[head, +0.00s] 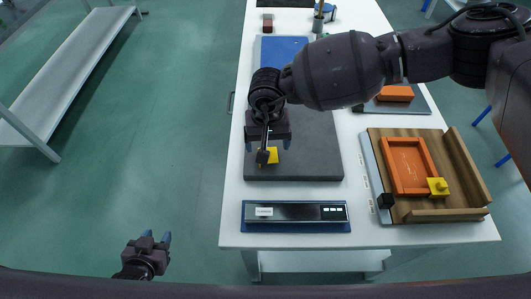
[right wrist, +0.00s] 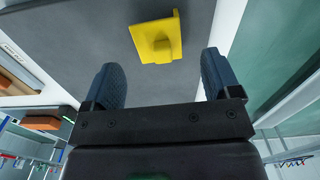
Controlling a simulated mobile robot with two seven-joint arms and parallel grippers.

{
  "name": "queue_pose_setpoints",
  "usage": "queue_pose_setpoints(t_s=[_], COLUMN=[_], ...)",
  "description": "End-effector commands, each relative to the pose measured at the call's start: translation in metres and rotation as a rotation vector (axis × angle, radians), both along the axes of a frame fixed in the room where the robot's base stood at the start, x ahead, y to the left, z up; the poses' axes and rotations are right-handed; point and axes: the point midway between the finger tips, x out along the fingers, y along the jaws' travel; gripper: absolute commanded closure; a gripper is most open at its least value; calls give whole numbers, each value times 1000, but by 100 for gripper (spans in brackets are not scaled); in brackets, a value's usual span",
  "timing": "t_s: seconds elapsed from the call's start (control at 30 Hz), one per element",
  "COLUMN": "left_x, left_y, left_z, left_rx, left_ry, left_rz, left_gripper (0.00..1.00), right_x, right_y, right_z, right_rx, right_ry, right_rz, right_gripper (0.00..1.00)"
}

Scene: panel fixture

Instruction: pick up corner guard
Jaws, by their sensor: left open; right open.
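A yellow corner guard (head: 273,156) lies on the dark grey mat (head: 315,160), partly hidden by my right gripper in the head view. In the right wrist view the corner guard (right wrist: 148,42) is a flat yellow plate with a raised part, beyond the fingertips and roughly between their lines. My right gripper (head: 268,146) is open and empty above the mat; its spread fingers also show in the right wrist view (right wrist: 160,75). My left gripper (head: 157,236) is open and empty, over the floor left of the table.
A wooden fixture (head: 462,165) at the right holds an orange panel (head: 408,165) with a yellow piece (head: 437,187) at its corner. A black block (head: 386,201) is at the fixture's left edge. A display bar (head: 295,213) lies in front of the mat. A blue mat (head: 283,50) lies behind.

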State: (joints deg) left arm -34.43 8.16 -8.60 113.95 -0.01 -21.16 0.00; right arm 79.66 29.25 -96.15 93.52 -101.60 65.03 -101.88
Motion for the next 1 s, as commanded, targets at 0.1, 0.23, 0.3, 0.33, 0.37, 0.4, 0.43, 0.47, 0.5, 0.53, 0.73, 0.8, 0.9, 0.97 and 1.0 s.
queue_pose_setpoints(t_s=[0.1, 0.23, 0.3, 0.33, 0.37, 0.4, 0.43, 0.47, 0.5, 0.53, 0.73, 0.8, 0.9, 0.97, 1.0], left_x=[2, 3, 3, 3, 3, 3, 3, 3, 3, 3, 2, 1, -1, -2, -2], left_y=[0, -1, -1, -1, -1, -1, 0, 0, 0, 0, 0, 0, 0, 0, 0], left_z=[3, 3, 3, 3, 3, 3, 3, 3, 3, 3, 2, 2, 1, 0, 0], left_rx=[0, 0, 0, -1, 0, -1, -1, -1, -1, -1, 0, 0, 0, 0, 0], left_ry=[-6, -9, -8, -8, -8, -8, -8, -8, -8, -8, -6, -4, 0, 2, 3], left_rz=[-1, -2, -2, -1, -2, -1, -1, -1, -1, -1, -1, 0, 1, 2, 2], left_gripper=[58, 58, 58, 58, 58, 58, 58, 58, 58, 58, 58, 58, 58, 58, 58], right_x=[-1, -1, -1, -1, -1, -1, -1, -1, -1, -1, -1, -1, -1, -1, -1], right_y=[-1, -1, -1, -1, -1, -1, -1, -1, -1, -1, -1, -1, -1, -1, -1], right_z=[-18, -32, -34, -34, -34, -34, -34, -34, -34, -33, -33, -33, -33, -33, -33], right_rx=[-1, 1, 0, 0, 0, 0, 0, 0, 0, 0, 0, 0, 0, 0, 0], right_ry=[2, 1, 1, 1, 1, 1, 1, 1, 1, 1, 1, 1, 1, 1, 1], right_rz=[-1, 0, -1, 0, 0, 0, 0, 0, 0, 0, 0, 0, 0, 0, 0], right_gripper=[17, 17, 17, 17, 17, 17, 17, 17, 22, 26, 57, 68, 70, 70, 70])
